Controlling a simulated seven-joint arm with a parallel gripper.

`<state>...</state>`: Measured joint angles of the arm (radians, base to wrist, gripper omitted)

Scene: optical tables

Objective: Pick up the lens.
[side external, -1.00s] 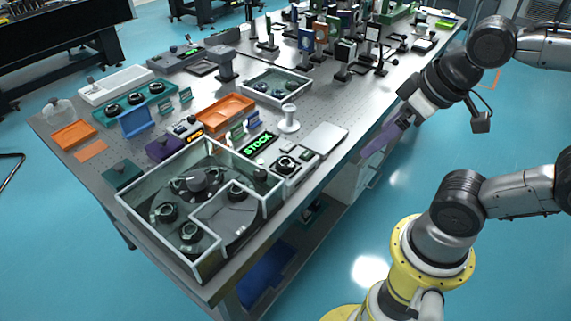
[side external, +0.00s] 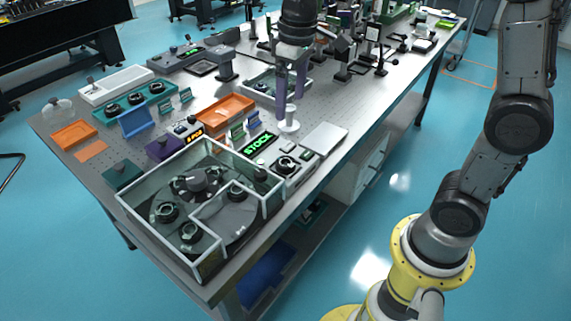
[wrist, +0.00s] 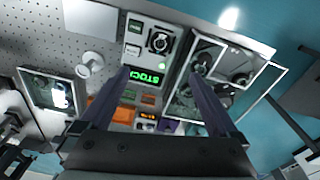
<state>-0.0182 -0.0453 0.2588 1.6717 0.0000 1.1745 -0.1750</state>
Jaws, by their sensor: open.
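Several round, black-rimmed pieces look like lenses in mounts, and I cannot tell which is the lens meant. One sits on a small grey station (side external: 293,168) beside the green STOCK sign; this black-rimmed piece (wrist: 159,41) also shows in the wrist view. Others are inside the glass-walled enclosure (side external: 233,238), and several sit in a teal tray (side external: 135,106). My gripper (side external: 289,106) points down over the table near a white spool-shaped post (side external: 289,124). Its purple fingers are apart with nothing between them. In the wrist view my gripper (wrist: 160,78) frames the STOCK sign (wrist: 146,77).
The enclosure's walls (wrist: 267,88) stand up at the table's near end. An orange tray (side external: 227,110) and a glass-sided tray (side external: 262,88) lie near my gripper. Upright optics mounts (side external: 343,62) crowd the far side. A flat grey plate (side external: 325,137) lies near the right edge.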

